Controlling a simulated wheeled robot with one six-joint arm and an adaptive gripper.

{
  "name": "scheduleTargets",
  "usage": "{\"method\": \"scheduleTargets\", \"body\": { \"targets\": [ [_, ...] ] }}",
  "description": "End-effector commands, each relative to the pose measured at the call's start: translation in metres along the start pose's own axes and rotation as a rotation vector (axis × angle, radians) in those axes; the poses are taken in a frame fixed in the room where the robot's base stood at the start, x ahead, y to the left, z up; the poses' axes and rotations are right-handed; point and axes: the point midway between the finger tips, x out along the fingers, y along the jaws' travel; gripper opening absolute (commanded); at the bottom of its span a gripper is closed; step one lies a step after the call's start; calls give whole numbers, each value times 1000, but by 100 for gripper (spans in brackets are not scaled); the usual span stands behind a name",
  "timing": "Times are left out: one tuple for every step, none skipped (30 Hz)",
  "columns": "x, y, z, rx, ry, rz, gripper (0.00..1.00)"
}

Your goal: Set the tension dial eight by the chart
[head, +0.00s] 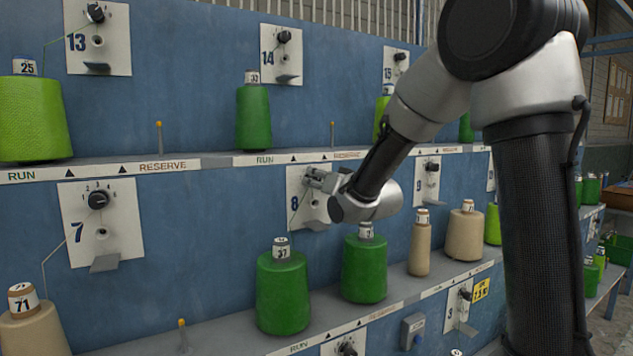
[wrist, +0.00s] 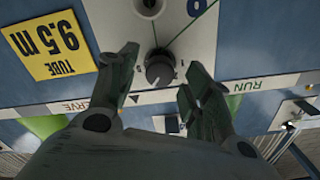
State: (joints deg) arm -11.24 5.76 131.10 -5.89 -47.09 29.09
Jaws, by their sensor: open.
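The tension dial (wrist: 159,68) is a dark round knob on a white plate (wrist: 185,42), seen upside down in the wrist view. My gripper (wrist: 158,62) is open, with one finger on each side of the knob and a visible gap to each. In the head view my gripper (head: 320,182) is at plate 8 (head: 296,207) and hides its knob. I cannot read the dial's setting. A yellow tag (wrist: 61,51) with black print is beside the plate. Papers (head: 618,90) hang on the far right wall, too small to read.
Green spools (head: 283,295) (head: 364,270) stand on the shelf below plate 8. Plate 7 (head: 100,230) is to the left and plate 9 (head: 427,180) to the right, each with a dial. A labelled shelf edge (head: 290,157) runs just above plate 8.

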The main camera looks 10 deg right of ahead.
Motion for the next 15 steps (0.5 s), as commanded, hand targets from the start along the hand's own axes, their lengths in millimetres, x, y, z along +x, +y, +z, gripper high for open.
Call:
{"method": "scheduleTargets", "body": {
  "targets": [
    [7, 0, 0, 0, -1, 0, 50],
    [10, 0, 0, 0, 0, 0, 50],
    [13, 0, 0, -1, -1, 1, 50],
    [15, 0, 1, -1, -2, 1, 50],
    [17, 0, 0, -1, -1, 1, 50],
    [18, 0, 0, -1, -1, 1, 50],
    [19, 0, 0, -1, -1, 1, 50],
    [20, 0, 0, -1, -1, 1, 50],
    [20, 0, 0, -1, -1, 1, 50],
    [20, 0, 0, -1, -1, 1, 50],
    [20, 0, 0, -1, -1, 1, 50],
    [19, 0, 0, -1, -1, 1, 50],
    [19, 0, 0, -1, -1, 1, 50],
    [19, 0, 0, -1, -1, 1, 48],
    [19, 0, 0, -1, -1, 1, 41]
  ]
}}
